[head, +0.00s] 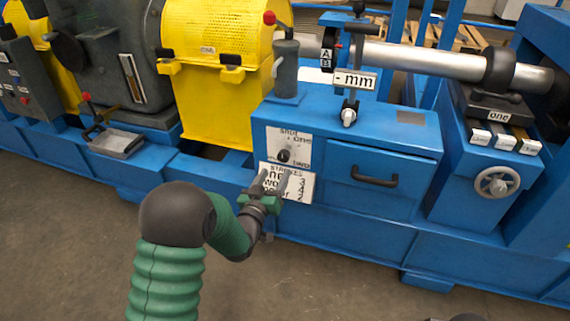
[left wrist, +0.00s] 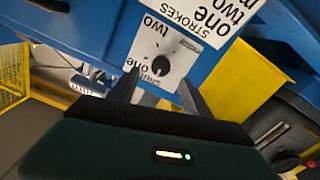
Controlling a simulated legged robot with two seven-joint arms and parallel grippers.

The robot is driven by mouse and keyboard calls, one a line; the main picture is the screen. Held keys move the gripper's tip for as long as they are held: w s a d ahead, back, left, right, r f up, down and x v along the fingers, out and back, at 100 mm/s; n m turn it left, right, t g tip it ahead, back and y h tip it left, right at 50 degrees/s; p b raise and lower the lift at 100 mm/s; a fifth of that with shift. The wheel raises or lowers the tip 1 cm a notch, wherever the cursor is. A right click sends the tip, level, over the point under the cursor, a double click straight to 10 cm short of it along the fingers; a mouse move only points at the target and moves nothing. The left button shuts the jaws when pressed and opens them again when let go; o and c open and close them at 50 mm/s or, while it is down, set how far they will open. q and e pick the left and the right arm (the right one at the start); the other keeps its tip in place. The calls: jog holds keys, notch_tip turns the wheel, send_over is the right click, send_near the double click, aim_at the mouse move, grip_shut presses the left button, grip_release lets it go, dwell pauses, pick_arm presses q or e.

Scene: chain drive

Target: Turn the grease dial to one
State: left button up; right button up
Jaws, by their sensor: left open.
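The grease dial (head: 284,156) is a small dark knob on a white labelled plate, on the front of the blue cabinet. The plate shows in the left wrist view with the dial (left wrist: 161,65) between my fingers' lines of sight; words such as "one", "two" and "shut" are partly legible. Where the dial points is too small to tell. My left gripper (head: 276,182) is open and empty, just below the dial in the head view, in front of the white "STROKES" plate (head: 300,192), which it partly hides. No contact with the dial shows. My right gripper is not in view.
Right of the plates is a blue drawer (head: 345,195) with a black handle (head: 374,178). A grey handwheel (head: 497,182) is farther right. The floor in front is clear.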

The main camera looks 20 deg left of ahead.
aim_at(283, 160)
pick_arm(q)
jog(key=w, duration=0.1)
jog(key=w+b, duration=0.1)
jog(key=w, duration=0.1)
jog(key=w+b, duration=0.1)
jog(key=shift+w+a+f, duration=0.25)
jog(key=shift+w+f, duration=0.1)
jog(key=shift+f, duration=0.05)
jog(key=w, duration=0.1)
jog(key=w+b, duration=0.1)
jog(key=w, duration=0.2)
jog(key=shift+w+d+r, duration=0.15)
jog(key=shift+d+r, duration=0.05)
jog(key=shift+d, duration=0.2)
jog(key=shift+w+r, duration=0.15)
jog(key=shift+w, duration=0.2)
jog(key=shift+a, duration=0.1)
grip_shut()
